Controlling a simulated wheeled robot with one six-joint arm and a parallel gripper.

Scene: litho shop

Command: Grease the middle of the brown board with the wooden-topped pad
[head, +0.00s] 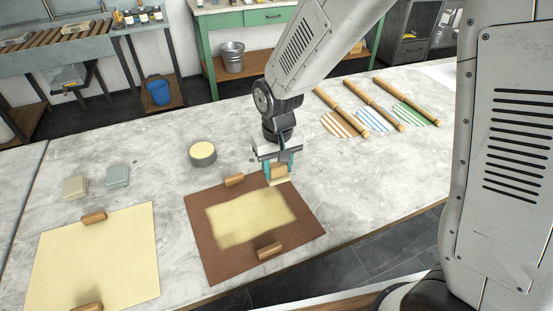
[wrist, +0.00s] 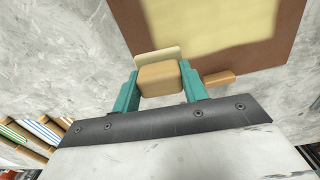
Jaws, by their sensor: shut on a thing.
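The brown board (head: 199,212) lies on the marble bench in the head view, with a wooden block at its far edge and another at its near edge. A pale yellow patch (head: 250,217) covers its middle; both show in the wrist view, board (wrist: 275,50) and patch (wrist: 200,25). My gripper (head: 278,170) is shut on the wooden-topped pad (wrist: 160,78), its teal fingers on either side of the wood. The pad's pale base (wrist: 145,58) shows beyond the wood. The pad is by the board's far right corner; I cannot tell whether it touches anything.
A round tin (head: 203,153) with pale yellow contents stands behind the board. A pale yellow sheet (head: 95,255) with wooden blocks lies to the left, below two small blocks, beige (head: 75,187) and grey-green (head: 117,175). Three wooden rods with striped discs (head: 376,117) lie at the back right.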

